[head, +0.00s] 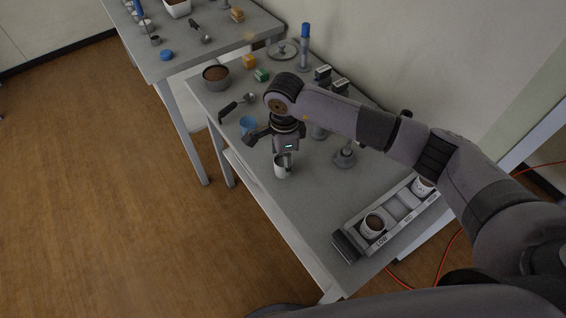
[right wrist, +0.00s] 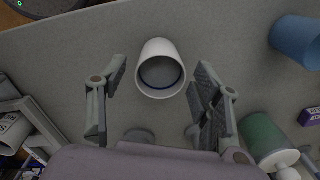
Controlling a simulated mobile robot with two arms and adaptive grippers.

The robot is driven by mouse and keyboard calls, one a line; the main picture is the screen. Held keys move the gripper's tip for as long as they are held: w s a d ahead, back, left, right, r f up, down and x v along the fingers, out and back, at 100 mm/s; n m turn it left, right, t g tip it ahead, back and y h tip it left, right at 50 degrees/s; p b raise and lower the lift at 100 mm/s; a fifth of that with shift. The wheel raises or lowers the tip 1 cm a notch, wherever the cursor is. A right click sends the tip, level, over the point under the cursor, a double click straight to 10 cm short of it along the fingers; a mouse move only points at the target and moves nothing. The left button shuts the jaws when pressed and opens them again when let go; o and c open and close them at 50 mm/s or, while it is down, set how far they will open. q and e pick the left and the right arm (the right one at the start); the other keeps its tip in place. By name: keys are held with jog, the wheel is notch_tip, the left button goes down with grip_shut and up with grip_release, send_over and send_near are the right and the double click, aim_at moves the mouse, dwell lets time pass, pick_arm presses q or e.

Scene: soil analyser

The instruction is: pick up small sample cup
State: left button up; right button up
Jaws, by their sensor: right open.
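A small white cup (head: 281,171) stands on the grey table near its front edge, under my right gripper (head: 284,156). In the right wrist view the cup (right wrist: 160,52) shows its open mouth and a grey inside. It sits between the two spread fingers of my right gripper (right wrist: 160,84), with a gap on both sides. My right gripper is open and points down at the cup. In the head view the gripper hides part of the cup. My left gripper is not in view.
A rack (head: 391,238) labelled LOW holds white cups with brown soil at the right end. A blue cup (head: 247,125) stands left of my gripper. A soil bowl (head: 216,77) and a scoop (head: 236,104) are farther back. A second table (head: 180,62) adjoins. The table front between cup and rack is clear.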

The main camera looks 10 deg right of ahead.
jog(key=shift+f, duration=0.55)
jog(key=c, duration=1.3)
jog(key=shift+r, duration=0.15)
